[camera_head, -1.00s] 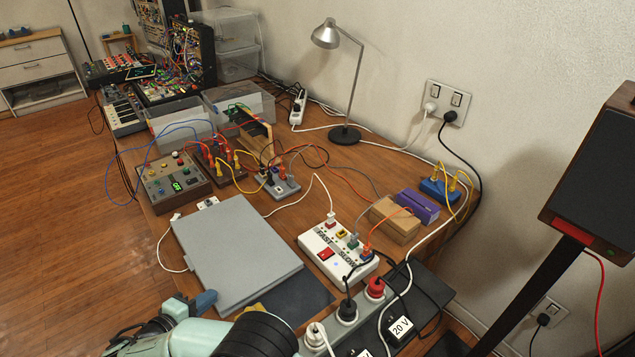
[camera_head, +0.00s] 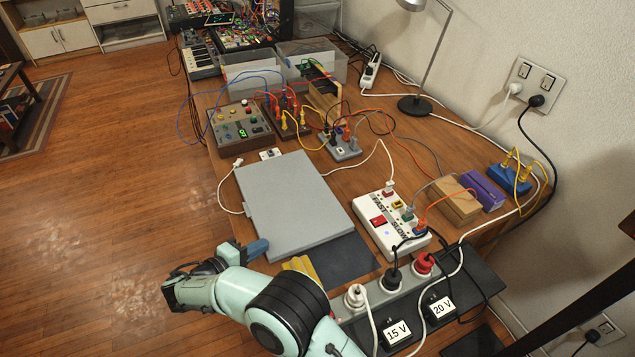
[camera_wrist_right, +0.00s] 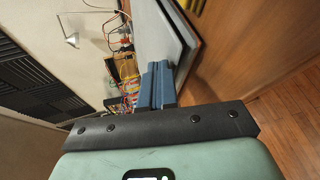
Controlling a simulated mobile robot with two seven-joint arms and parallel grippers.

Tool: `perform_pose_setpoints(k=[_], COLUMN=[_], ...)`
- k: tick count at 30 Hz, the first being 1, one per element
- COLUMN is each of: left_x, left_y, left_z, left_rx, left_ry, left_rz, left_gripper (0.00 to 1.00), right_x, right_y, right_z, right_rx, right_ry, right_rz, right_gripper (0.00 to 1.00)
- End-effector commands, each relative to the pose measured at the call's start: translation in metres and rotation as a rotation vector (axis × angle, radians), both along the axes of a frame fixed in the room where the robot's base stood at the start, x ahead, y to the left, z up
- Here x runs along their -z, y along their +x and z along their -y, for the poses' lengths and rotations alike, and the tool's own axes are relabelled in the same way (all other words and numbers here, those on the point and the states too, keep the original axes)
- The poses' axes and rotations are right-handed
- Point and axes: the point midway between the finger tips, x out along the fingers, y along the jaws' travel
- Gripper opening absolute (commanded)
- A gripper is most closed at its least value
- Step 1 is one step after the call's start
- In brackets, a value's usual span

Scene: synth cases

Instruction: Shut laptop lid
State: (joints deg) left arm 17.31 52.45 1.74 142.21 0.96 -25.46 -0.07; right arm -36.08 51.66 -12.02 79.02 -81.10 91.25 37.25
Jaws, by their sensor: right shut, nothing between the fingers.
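The laptop (camera_head: 295,205) is a flat grey slab on the wooden desk. Its lid lies down flat and looks shut, with no screen or keys showing. My right gripper (camera_head: 257,248) has blue fingers, closed together and empty, at the laptop's near left corner. In the right wrist view the blue fingers (camera_wrist_right: 157,85) are beside the edge of the grey laptop (camera_wrist_right: 160,32). I cannot tell whether they touch it. My left gripper is not in view.
A dark mat (camera_head: 345,260) and a power strip (camera_head: 375,289) lie at the near side. A white switch box (camera_head: 391,226) stands right of the laptop, with cables around. A control box (camera_head: 240,127) sits behind. Open floor (camera_head: 120,190) is to the left.

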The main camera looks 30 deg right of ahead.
Motion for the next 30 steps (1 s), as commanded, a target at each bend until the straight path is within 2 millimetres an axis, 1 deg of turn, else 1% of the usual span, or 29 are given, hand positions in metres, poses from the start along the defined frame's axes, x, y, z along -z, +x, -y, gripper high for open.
perform_pose_setpoints(k=[1,5,6,12,15,18,22,30], left_x=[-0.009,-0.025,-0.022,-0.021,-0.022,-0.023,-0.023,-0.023], left_y=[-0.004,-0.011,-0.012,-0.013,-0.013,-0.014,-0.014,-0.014], left_z=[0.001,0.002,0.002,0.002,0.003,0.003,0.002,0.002], left_rx=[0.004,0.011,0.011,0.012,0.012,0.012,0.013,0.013], left_ry=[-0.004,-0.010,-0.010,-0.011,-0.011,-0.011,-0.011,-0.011], left_rz=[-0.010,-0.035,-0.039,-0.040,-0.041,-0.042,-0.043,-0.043], left_gripper=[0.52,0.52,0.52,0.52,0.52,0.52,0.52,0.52], right_x=[-0.013,-0.045,-0.044,-0.058,-0.065,-0.069,-0.072,-0.073], right_y=[0.001,0.004,0.001,-0.013,-0.019,-0.023,-0.026,-0.027], right_z=[0.003,0.010,-0.002,-0.044,-0.059,-0.070,-0.077,-0.079], right_rx=[0.002,0.006,-0.001,0.000,0.002,0.003,0.004,0.005], right_ry=[-0.001,-0.003,-0.003,-0.004,-0.004,-0.006,-0.005,-0.005], right_rz=[0.005,0.015,0.013,0.015,0.015,0.014,0.015,0.014], right_gripper=[0.00,0.00,0.00,0.00,0.00,0.00,0.00,0.00])
